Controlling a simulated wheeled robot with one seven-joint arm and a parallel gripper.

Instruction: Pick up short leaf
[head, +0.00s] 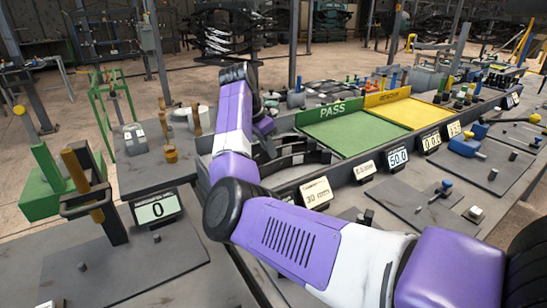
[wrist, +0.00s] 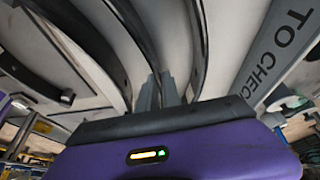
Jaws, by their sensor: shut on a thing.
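Several dark curved spring leaves (head: 292,160) lie in the bay behind my arm in the head view, partly covered by it. In the wrist view, long dark curved leaves run up from my gripper (wrist: 162,92). My gripper's grey fingers are shut on one dark leaf (wrist: 137,38), whose strip reaches down between the fingertips. Another leaf (wrist: 195,40) curves close by on the right. I cannot tell the held leaf's full length, or whether it is lifted clear of the surface. In the head view the fingers are hidden behind my arm.
A "TO CHECK" label (wrist: 272,55) runs along the right in the wrist view. In the head view, a green PASS tray (head: 350,130) and a yellow tray (head: 412,112) lie empty to the right. A display reading 0 (head: 156,209) and a green-based press (head: 60,185) stand left.

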